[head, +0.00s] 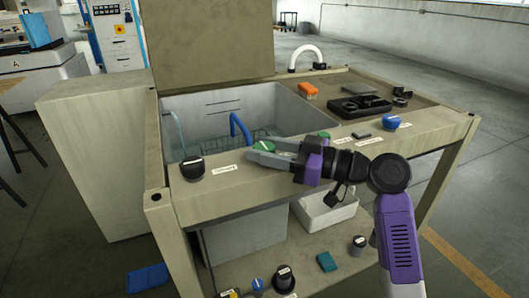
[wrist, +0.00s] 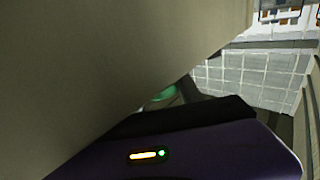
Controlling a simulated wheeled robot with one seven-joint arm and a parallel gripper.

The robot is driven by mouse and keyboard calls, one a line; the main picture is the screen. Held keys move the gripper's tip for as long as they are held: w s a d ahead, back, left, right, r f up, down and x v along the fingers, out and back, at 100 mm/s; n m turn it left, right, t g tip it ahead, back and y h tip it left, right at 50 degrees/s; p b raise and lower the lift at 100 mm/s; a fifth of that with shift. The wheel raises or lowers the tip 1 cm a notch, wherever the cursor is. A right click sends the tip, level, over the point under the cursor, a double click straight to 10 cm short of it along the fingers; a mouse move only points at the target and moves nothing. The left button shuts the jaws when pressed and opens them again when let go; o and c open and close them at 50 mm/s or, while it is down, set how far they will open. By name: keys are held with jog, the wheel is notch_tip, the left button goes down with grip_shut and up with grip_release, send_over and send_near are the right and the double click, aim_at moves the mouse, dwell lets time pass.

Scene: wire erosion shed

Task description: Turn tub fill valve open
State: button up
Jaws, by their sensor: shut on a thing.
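A green knob (head: 265,145) stands on the front ledge of the tub bench. My gripper (head: 257,151) reaches in from the right and is shut on this green knob, its fingers partly hiding it. A sliver of green (wrist: 161,94) shows in the wrist view beyond my gripper's dark edge. A black knob (head: 192,168) is to the left on the same ledge, and a blue knob (head: 391,122) is to the right. Another green knob (head: 324,135) is partly hidden behind my gripper. The small labels by the knobs are too small to read, so I cannot tell which names the tub fill valve.
The grey tub (head: 205,104) behind the ledge holds a wire basket and a blue pipe (head: 240,128). An orange brush (head: 308,90) and a black tray (head: 360,106) lie on the right top. A white bin (head: 322,213) sits below. Open floor lies right.

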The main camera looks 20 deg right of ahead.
jog(key=o, duration=1.4)
jog(key=v, duration=0.7)
jog(key=shift+s+d+p, duration=0.3)
